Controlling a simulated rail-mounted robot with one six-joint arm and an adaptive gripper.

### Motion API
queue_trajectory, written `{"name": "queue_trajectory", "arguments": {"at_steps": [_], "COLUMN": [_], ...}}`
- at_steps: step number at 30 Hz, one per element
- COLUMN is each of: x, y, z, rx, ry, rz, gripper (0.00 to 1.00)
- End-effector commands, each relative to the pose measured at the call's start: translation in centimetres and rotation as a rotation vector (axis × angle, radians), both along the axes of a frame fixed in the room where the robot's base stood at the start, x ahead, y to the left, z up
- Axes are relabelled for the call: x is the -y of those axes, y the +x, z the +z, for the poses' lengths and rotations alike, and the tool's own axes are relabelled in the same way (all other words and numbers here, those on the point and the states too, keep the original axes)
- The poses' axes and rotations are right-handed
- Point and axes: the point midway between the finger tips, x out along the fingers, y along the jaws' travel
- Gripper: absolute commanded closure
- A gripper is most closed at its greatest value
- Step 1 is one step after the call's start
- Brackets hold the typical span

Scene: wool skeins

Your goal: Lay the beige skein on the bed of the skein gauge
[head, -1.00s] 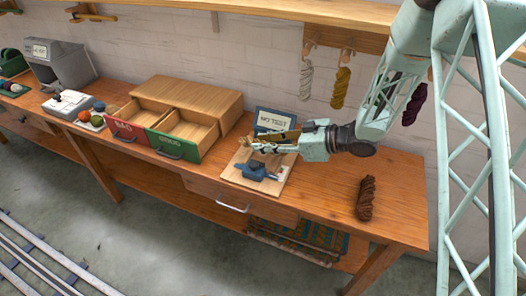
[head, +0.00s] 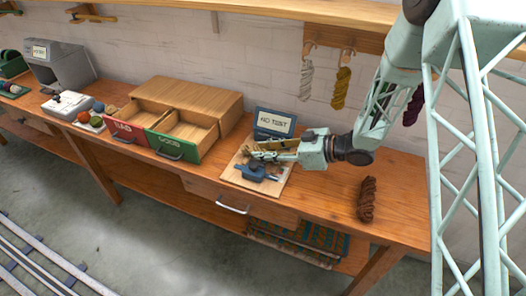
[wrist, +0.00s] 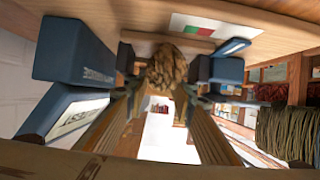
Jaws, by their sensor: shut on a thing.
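The beige skein (wrist: 168,68) is a twisted tan bundle held between the fingertips of my gripper (wrist: 166,88), seen in the wrist view. In the head view my gripper (head: 258,152) is low over the skein gauge, and the skein is hard to pick out there. The skein gauge has a wooden base board (head: 234,174), blue metal parts (head: 258,172) and a blue display (head: 275,122) reading "NO TEST". In the wrist view blue gauge blocks (wrist: 225,70) stand on both sides of the skein. I cannot tell whether it touches the bed.
A brown skein (head: 367,199) lies on the bench to the right. Left of the gauge are open drawers with red and green (head: 172,147) fronts. White (head: 306,80) and mustard (head: 341,88) skeins hang behind.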

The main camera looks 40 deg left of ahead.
Motion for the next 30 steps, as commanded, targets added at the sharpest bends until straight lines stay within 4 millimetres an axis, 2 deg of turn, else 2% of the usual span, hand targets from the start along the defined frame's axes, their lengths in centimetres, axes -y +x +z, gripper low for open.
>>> {"name": "queue_trajectory", "arguments": {"at_steps": [7, 8, 9, 23, 30], "x": [0.0, 0.0, 0.0, 0.0, 1.5], "y": [0.0, 0.0, 0.0, 0.0, 0.4], "z": [-0.3, -0.3, -0.2, 0.1, 0.7], "rx": [0.000, 0.000, 0.000, 0.000, 0.000], "ry": [0.000, 0.000, 0.000, 0.000, 0.000], "rz": [0.000, 0.000, 0.000, 0.000, -0.001], "gripper": [0.89, 0.75, 0.71, 0.71, 0.71]}}
